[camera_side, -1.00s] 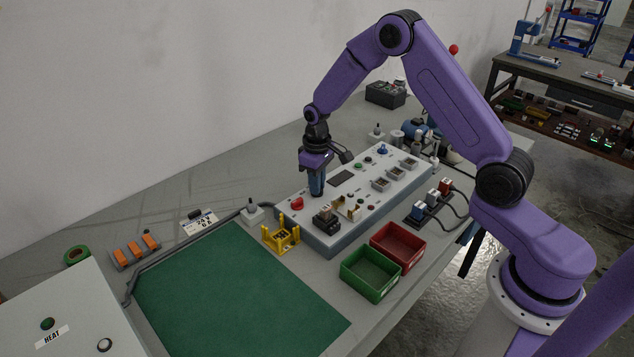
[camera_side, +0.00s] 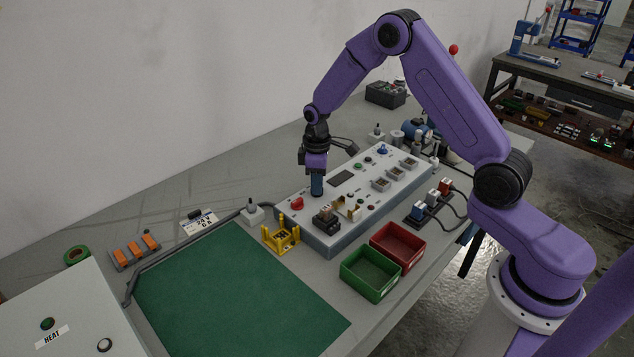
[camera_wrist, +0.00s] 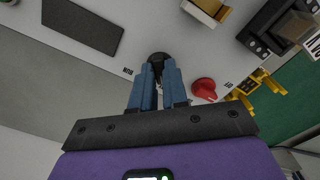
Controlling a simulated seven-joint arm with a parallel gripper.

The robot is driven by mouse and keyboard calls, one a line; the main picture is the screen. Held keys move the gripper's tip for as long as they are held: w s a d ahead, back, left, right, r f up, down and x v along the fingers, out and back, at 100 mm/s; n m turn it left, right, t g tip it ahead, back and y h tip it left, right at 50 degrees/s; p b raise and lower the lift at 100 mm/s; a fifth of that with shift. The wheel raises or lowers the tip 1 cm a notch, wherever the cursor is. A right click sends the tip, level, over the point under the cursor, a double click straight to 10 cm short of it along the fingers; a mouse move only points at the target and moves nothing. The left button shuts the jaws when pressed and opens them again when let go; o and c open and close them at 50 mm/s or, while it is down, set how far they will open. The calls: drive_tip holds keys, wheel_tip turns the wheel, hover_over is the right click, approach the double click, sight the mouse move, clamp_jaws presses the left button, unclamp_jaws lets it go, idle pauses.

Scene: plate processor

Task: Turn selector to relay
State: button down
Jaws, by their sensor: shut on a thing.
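The grey control box (camera_side: 335,240) stands on the table. My gripper (camera_side: 317,192) points straight down at its top, near the left end of the panel. In the wrist view my gripper's blue fingers (camera_wrist: 157,80) are shut on a black selector knob (camera_wrist: 158,58). A small printed label, too small to read for certain, is beside the knob. In the side view the fingers hide the knob. A red knob (camera_side: 297,203) sits on the panel to the left of my fingers; it also shows in the wrist view (camera_wrist: 204,89).
A dark display (camera_side: 341,178) lies behind my fingers. A black block (camera_side: 326,219) and tan brackets sit in front on the panel. A yellow holder (camera_side: 281,236), a green bin (camera_side: 370,275) and a red bin (camera_side: 399,247) stand nearby. The green mat (camera_side: 235,295) is clear.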

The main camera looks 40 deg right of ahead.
drive_tip(key=c, duration=1.1)
unclamp_jaws()
drive_tip(key=shift+c, duration=0.2)
drive_tip(key=shift+r, duration=0.15)
wheel_tip(320, 180, up, 17)
drive_tip(key=shift+r, duration=0.1)
drive_tip(key=s+a+r+n, duration=0.1)
drive_tip(key=s+a, duration=0.4)
drive_tip(key=s, duration=0.3)
drive_tip(key=s+a+r+n, duration=0.1)
drive_tip(key=s+a, duration=0.3)
drive_tip(key=s, duration=0.4)
drive_tip(key=s+d+f+n, duration=0.1)
drive_tip(key=s, duration=0.9)
drive_tip(key=s+d+f+n, duration=0.1)
drive_tip(key=s+d, duration=0.1)
drive_tip(key=s, duration=0.8)
drive_tip(key=shift+s+f, duration=0.35)
drive_tip(key=shift+f, duration=0.05)
